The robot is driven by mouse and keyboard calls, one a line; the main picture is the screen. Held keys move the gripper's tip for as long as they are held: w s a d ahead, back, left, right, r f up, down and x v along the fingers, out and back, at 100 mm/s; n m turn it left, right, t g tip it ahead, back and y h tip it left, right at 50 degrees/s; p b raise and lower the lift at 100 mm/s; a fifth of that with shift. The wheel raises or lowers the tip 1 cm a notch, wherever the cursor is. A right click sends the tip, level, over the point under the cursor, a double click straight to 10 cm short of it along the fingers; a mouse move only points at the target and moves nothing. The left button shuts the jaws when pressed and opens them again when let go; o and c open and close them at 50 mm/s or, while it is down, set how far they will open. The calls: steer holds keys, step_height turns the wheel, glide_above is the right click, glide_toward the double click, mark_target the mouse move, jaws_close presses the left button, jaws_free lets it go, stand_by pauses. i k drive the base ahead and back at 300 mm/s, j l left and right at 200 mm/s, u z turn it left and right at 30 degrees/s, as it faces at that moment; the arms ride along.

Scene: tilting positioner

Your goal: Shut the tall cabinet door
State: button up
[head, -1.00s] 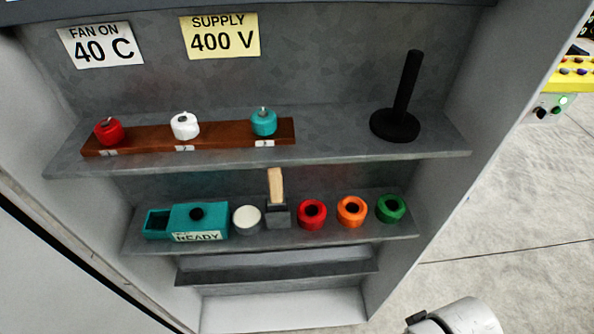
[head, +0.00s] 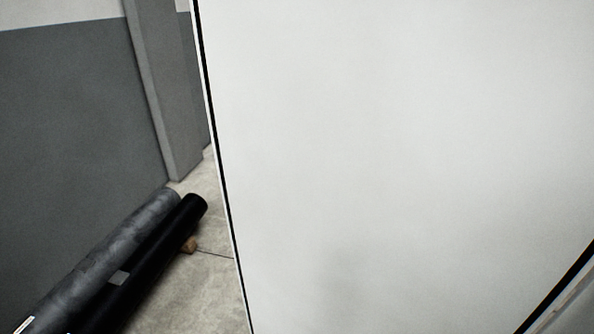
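A large pale, flat panel (head: 400,150), which looks like the tall cabinet door, fills the middle and right of the head view. A dark line runs down its left edge, and another dark edge cuts across the lower right corner. I cannot see a handle on it. The cabinet's shelves are out of view now. My gripper is not in view.
A grey pillar (head: 165,90) and a grey wall (head: 75,130) stand behind. A strip of floor (head: 212,290) is bare beside the panel.

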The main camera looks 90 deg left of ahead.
mark_target(384, 166)
steer(key=k+u, duration=0.35)
steer(key=k+j+u, duration=0.1)
steer(key=u, duration=0.3)
steer(key=j+u, duration=0.1)
steer(key=u, duration=0.3)
steer(key=i+j+u, duration=0.1)
steer(key=u, duration=0.35)
steer(key=i+j+u, duration=0.1)
steer(key=u, duration=0.7)
steer(key=i+j, duration=0.1)
steer(key=i, duration=0.55)
steer(key=i+j, duration=0.1)
steer(key=i, duration=0.5)
